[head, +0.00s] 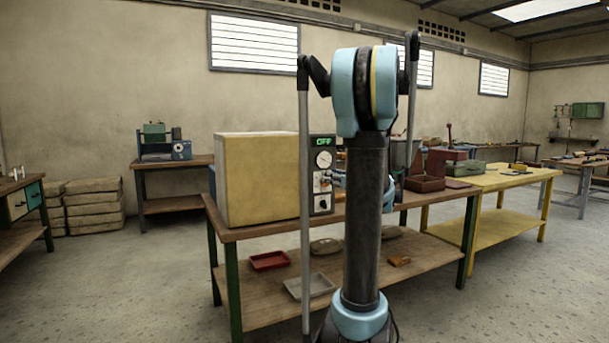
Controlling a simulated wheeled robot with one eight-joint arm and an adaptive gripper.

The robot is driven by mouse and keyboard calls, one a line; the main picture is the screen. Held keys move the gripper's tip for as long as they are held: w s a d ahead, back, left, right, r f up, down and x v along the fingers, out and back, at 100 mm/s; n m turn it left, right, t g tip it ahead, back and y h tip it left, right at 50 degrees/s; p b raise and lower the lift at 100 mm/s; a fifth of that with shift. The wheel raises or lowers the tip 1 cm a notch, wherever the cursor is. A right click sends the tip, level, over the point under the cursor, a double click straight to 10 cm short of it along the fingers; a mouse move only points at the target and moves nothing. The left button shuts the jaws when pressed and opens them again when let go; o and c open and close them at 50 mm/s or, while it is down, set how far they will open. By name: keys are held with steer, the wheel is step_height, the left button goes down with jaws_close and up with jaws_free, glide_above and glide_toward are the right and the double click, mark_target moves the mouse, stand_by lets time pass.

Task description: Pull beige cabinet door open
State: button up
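The beige cabinet (262,182) is a box standing on the wooden workbench (270,228), left of my arm's dark column. A broad flat beige face is turned towards me and shows no visible gap, so its door looks shut. I cannot make out a handle. A dark control panel (322,160) with a green "OFF" display and dials is at the cabinet's right side. My gripper is not in view; light blue parts of my arm show partly behind the column, which hides what is beyond it.
The bench's lower shelf (385,262) holds a red tray (270,261), a grey tray (309,286) and small items. A yellow table (500,180) stands right, with a red-brown box (424,184) nearby. Floor (130,285) at the left front is clear.

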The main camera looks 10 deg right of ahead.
steer(key=x, duration=1.7)
jaws_close()
steer(key=shift+a, duration=0.1)
